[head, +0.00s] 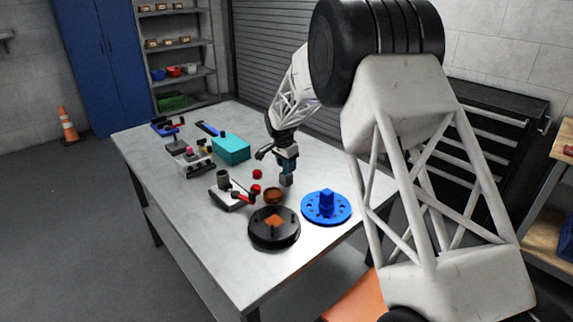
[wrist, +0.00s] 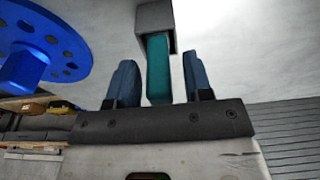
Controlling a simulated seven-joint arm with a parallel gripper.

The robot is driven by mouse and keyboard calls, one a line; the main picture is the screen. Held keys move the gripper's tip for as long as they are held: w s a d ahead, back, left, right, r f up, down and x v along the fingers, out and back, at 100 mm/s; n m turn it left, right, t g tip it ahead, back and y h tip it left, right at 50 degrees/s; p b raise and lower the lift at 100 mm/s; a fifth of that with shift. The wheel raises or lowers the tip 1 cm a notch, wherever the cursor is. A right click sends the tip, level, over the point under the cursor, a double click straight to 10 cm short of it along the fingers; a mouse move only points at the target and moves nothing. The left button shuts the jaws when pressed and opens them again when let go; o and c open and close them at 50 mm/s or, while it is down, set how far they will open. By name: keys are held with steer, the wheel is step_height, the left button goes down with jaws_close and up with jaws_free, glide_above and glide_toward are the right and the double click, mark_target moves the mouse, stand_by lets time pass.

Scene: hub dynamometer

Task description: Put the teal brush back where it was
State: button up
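The teal brush (wrist: 158,70) shows in the wrist view between my two fingers, with a grey block (wrist: 154,22) at its far end. A gap shows on both sides of the teal part, so my gripper (wrist: 159,78) looks open around it, not closed on it. In the head view my gripper (head: 286,155) points down over the table's right part, and the grey block (head: 287,181) shows just below it, at or near the tabletop. Whether the block touches the table is hard to tell. The teal part is mostly hidden there.
A blue flanged disc (head: 326,208) lies to the right, also close in the wrist view (wrist: 45,50). A teal box (head: 231,150) stands farther left. The table's near-left surface is bare.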

mark_target(284, 175)
steer(key=shift+r, duration=0.1)
step_height(284, 175, up, 12)
steer(key=s+a, duration=0.1)
steer(key=shift+s+a, duration=0.15)
stand_by(0.7)
stand_by(0.8)
steer(key=s+d+r+n, duration=0.1)
steer(key=s+d+r, duration=0.4)
steer(key=s, duration=0.4)
steer(key=s+d+r+n, duration=0.25)
steer(key=s+d, duration=0.35)
steer(key=s, duration=0.3)
steer(key=s+d+r+n, duration=0.1)
steer(key=s+d+r, duration=0.45)
steer(key=s, duration=0.25)
steer(key=s+d+f+n, duration=0.1)
steer(key=s+d+f, duration=0.1)
steer(key=s, duration=0.9)
steer(key=s+d+f+n+t, duration=0.1)
steer(key=s+d, duration=0.3)
steer(key=s, duration=0.7)
steer(key=s+d+f+n+y, duration=0.1)
steer(key=s+d+f+n, duration=0.1)
steer(key=s, duration=0.9)
steer(key=shift+s+d+f, duration=0.15)
steer(key=shift+d+f, duration=0.4)
steer(key=shift+f, duration=0.25)
